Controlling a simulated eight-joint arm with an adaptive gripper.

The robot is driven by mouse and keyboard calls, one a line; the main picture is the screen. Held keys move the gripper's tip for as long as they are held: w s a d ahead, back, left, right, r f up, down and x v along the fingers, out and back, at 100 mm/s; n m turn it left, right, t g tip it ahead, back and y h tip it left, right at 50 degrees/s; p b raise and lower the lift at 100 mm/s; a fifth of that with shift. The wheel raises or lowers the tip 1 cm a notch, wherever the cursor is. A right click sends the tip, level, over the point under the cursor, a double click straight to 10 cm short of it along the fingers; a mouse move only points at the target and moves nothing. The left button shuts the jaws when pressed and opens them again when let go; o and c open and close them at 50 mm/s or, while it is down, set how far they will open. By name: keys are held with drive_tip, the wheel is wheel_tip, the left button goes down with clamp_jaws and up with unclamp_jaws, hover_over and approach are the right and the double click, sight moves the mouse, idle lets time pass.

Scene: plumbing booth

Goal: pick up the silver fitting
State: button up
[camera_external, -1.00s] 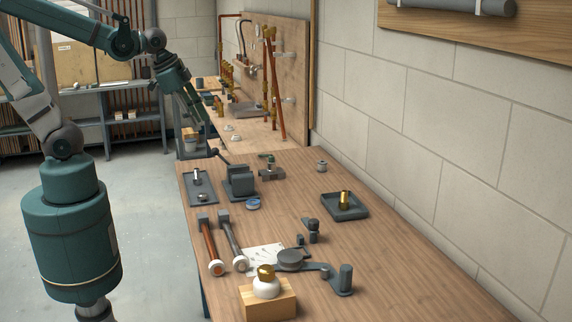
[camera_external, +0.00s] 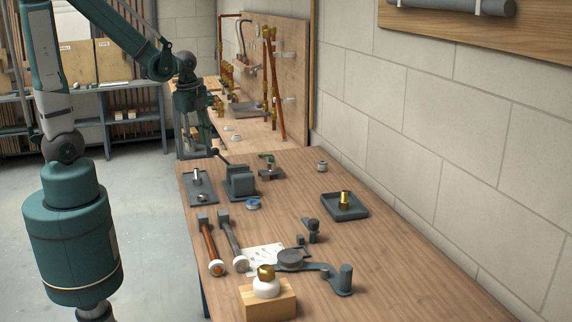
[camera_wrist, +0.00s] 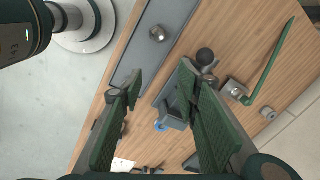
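A small silver fitting (camera_external: 197,174) stands on a flat grey tray (camera_external: 205,195) at the bench's far left corner. In the wrist view a silver fitting (camera_wrist: 157,33) sits on the grey tray (camera_wrist: 147,62), beyond my fingertips. A second small silver piece (camera_external: 321,166) stands on bare wood farther right; it also shows in the wrist view (camera_wrist: 267,113). I cannot tell for sure which one is meant. My gripper (camera_wrist: 160,72) is open and empty, its green fingers wide apart. In the external view my gripper (camera_external: 199,148) points down above the far left bench end.
A grey vise (camera_external: 240,182) stands right of the tray, its ball-ended handle near my right finger in the wrist view (camera_wrist: 205,57). A green-handled valve (camera_external: 270,170) is beyond. A dark tray (camera_external: 345,207) holds a brass fitting. Two pipe tools lie in front.

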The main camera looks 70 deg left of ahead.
sight(196, 169)
drive_tip(key=a+f+m, duration=0.1)
drive_tip(key=f, duration=0.1)
drive_tip(key=a+f+m+g, duration=0.1)
drive_tip(key=s+a+f, duration=0.1)
drive_tip(key=a+f, duration=0.1)
drive_tip(key=shift+a+f+m+h, duration=0.1)
drive_tip(key=shift+f+m+h, duration=0.2)
drive_tip(key=shift+m, duration=0.1)
drive_tip(key=shift+f+b, duration=0.4)
drive_tip(key=shift+f, duration=0.9)
drive_tip(key=shift+f, duration=0.1)
drive_tip(key=shift+s+a+f+b, duration=0.1)
drive_tip(key=shift+f+b, duration=0.15)
drive_tip(key=shift+f, duration=1)
drive_tip(key=shift+a+f+b, duration=0.1)
drive_tip(key=shift+f+b, duration=0.1)
drive_tip(key=shift+f, duration=1.05)
drive_tip(key=shift+c, duration=0.3)
clamp_jaws()
